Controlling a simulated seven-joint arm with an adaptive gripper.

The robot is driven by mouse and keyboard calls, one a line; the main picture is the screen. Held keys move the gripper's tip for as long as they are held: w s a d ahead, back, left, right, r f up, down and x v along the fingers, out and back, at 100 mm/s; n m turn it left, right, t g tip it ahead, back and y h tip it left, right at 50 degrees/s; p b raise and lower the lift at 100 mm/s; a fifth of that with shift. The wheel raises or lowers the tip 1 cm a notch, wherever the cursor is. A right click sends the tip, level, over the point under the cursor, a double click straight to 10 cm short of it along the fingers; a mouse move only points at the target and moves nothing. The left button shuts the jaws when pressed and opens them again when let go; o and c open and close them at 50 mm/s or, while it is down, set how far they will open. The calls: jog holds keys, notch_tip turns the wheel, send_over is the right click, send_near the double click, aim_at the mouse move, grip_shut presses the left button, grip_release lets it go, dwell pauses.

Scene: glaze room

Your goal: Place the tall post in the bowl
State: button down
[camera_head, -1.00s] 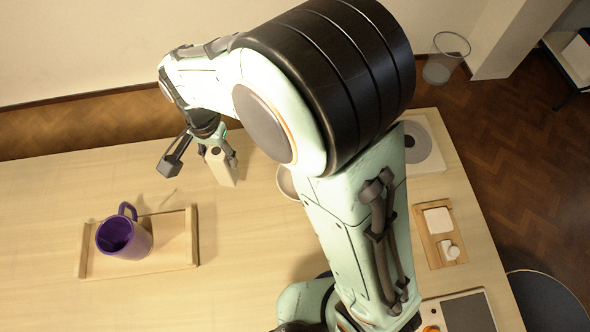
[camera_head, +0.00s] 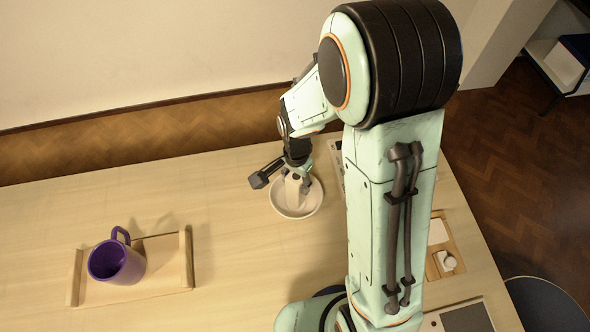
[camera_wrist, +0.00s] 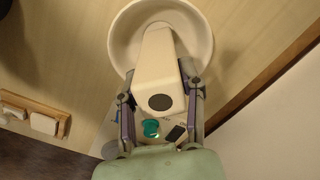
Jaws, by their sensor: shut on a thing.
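The tall post is pale cream and shows in the wrist view (camera_wrist: 158,62), with a dark round spot on its near end. My gripper (camera_head: 297,181) is shut on it, with a finger on each side in the wrist view (camera_wrist: 160,95). The bowl (camera_head: 297,212) is cream and round, directly below my gripper. In the wrist view the bowl (camera_wrist: 120,40) surrounds the post's far end. The post's lower end is within the bowl's outline. I cannot tell whether it touches the bowl's bottom.
A purple mug (camera_head: 113,262) stands on a wooden tray (camera_head: 150,290) at the left. A small wooden tray (camera_head: 437,270) with white pieces lies at the right, partly behind my arm. The table between mug and bowl is clear. A wall rises behind the table.

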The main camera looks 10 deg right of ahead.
jog(key=shift+f, duration=0.2)
jog(key=shift+f, duration=0.25)
jog(key=c, duration=0.6)
grip_release()
jog(key=shift+c, duration=0.2)
jog(key=shift+r, duration=0.1)
jog(key=r, duration=1.2)
jog(key=shift+s+r, duration=0.25)
jog(key=shift+r, duration=0.1)
jog(key=s+d+r+n, duration=0.2)
jog(key=s+n, duration=0.8)
jog(key=s, duration=0.6)
jog(key=shift+r+y, duration=0.4)
jog(key=shift+r, duration=0.3)
jog(key=shift+w, duration=0.1)
